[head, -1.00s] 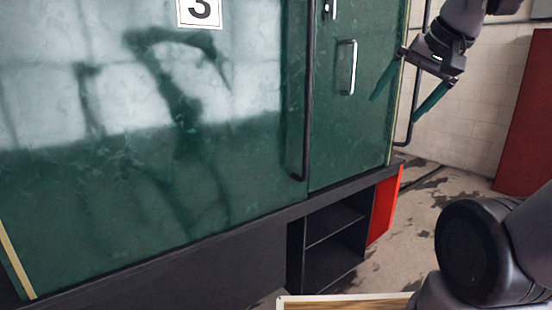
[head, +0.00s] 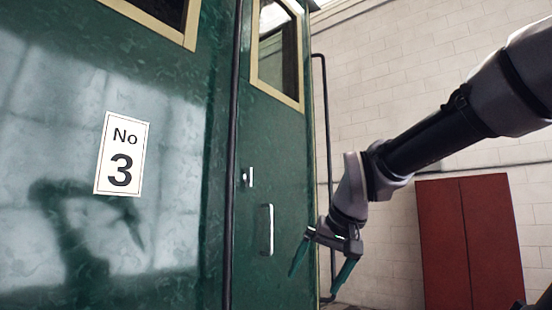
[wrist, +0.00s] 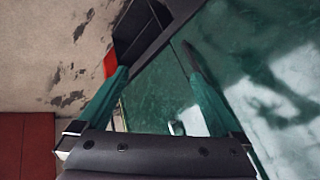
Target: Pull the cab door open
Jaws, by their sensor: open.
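The green cab door (head: 275,135) stands flush with the tram side, with a cream-framed window at its top. A pale upright bar handle (head: 267,230) is on the door, with a small light latch (head: 248,178) above it. My gripper (head: 316,282) is to the right of the handle and a little lower in the head view. Its two green fingers are spread, empty and apart from the handle. In the wrist view the open fingers (wrist: 157,58) point over the green side and dark step. A small pale piece near the palm there may be the handle.
A black handrail (head: 232,150) runs upright left of the door, and another black rail (head: 327,160) stands beyond its right edge. A number plate (head: 122,153) is on the tram side. A red cabinet (head: 470,240) stands by the white brick wall at right.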

